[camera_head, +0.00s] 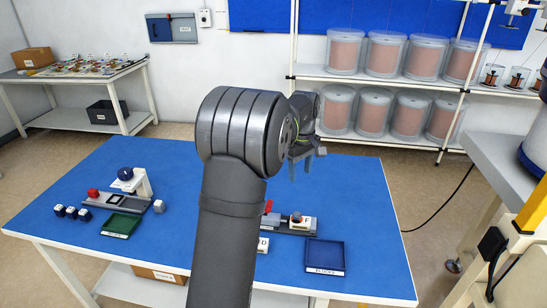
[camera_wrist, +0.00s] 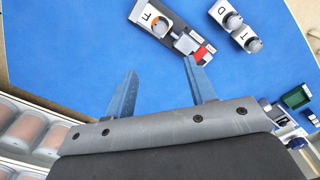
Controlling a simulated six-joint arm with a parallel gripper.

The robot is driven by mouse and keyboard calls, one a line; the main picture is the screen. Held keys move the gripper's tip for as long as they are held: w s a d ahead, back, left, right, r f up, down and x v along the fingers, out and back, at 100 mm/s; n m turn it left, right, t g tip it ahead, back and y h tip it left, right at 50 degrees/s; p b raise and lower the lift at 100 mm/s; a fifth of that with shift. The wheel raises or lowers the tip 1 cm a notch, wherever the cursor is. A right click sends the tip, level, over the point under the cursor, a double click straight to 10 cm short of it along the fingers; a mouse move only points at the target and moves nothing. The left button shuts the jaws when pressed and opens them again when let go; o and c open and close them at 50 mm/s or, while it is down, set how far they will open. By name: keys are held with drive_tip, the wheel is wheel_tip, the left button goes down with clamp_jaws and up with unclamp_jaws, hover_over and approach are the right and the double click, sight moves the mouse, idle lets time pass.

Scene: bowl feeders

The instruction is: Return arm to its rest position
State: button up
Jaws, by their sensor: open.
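My gripper (camera_head: 301,172) hangs above the far part of the blue table (camera_head: 345,185) in the head view, right of my arm's large grey joint. In the wrist view, my gripper (camera_wrist: 160,66) shows two blue fingers spread apart. Nothing is between them, only bare blue tabletop below. A fixture with a red part (camera_wrist: 203,53) and a white block (camera_wrist: 152,20) lies beyond the fingertips, apart from them. In the head view my arm partly hides this fixture (camera_head: 290,231).
A blue tray (camera_head: 325,268) sits at the table's front right. A green tray (camera_head: 121,225), several dark cubes (camera_head: 71,212) and another fixture with a white stand (camera_head: 143,185) are at left. Shelves (camera_head: 385,143) stand behind.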

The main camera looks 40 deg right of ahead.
sight(297, 214)
wheel_tip(297, 214, down, 17)
drive_tip(key=shift+f, duration=0.2)
idle(0.4)
drive_tip(key=shift+f, duration=0.25)
drive_tip(key=shift+r+m, duration=0.25)
drive_tip(key=shift+m, duration=0.55)
drive_tip(key=m, duration=0.5)
drive_tip(key=shift+m, duration=0.3)
drive_tip(key=m, duration=0.8)
idle(1.2)
drive_tip(key=shift+r, duration=0.1)
idle(0.6)
